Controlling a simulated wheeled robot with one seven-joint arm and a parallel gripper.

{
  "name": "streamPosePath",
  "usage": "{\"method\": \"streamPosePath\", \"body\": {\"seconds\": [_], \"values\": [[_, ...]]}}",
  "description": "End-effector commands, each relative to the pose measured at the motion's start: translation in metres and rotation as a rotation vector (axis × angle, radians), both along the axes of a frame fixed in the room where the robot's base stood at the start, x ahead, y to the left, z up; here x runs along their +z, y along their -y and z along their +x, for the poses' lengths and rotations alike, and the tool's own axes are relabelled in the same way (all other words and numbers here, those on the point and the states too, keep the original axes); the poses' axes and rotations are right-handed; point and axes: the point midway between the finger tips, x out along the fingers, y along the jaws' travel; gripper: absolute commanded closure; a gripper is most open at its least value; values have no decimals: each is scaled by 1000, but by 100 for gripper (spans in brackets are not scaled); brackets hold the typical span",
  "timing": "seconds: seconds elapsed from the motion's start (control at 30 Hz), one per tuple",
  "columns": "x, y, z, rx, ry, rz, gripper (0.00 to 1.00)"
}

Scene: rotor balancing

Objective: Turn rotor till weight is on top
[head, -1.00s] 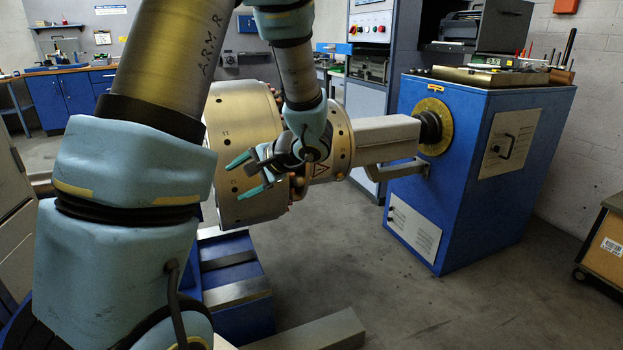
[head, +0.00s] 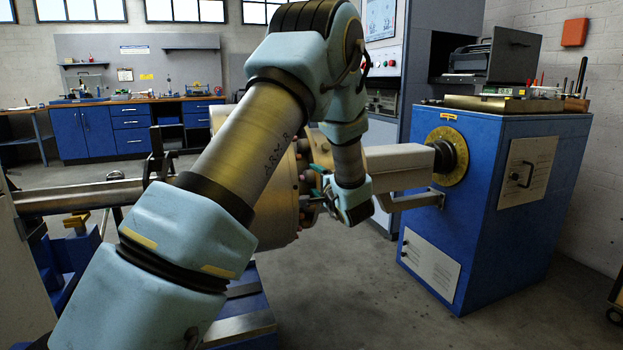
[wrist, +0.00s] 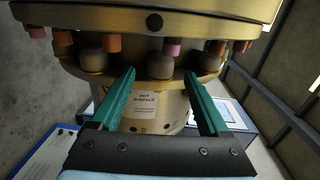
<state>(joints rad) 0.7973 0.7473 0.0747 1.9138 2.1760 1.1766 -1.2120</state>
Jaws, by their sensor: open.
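The brass rotor (head: 280,205) stands beyond my arm in the head view, partly hidden by it. In the wrist view its broad rim (wrist: 200,22) crosses the top. Under the rim sit several rounded dark knobs (wrist: 160,63) and copper or pink studs (wrist: 114,43). I cannot tell which of these, if any, is the weight. My gripper (head: 312,183) is at the rotor's right side. In the wrist view its green fingers (wrist: 160,74) are open, one on each side of the middle knob, with a gap to it on both sides. Nothing is clamped.
A blue machine cabinet (head: 500,180) with a grey spindle housing (head: 398,165) stands right of the rotor. Grey floor (head: 370,300) in front of the cabinet is clear. Blue workbenches (head: 85,132) stand at the back wall.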

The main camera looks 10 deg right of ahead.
Motion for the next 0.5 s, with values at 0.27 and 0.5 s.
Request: {"method": "streamPosePath", "body": {"seconds": [0.27, 0.5], "values": [[-2, -4, 29, 1, -1, 1, 21], [-2, -4, 31, 0, -1, 1, 21]]}}
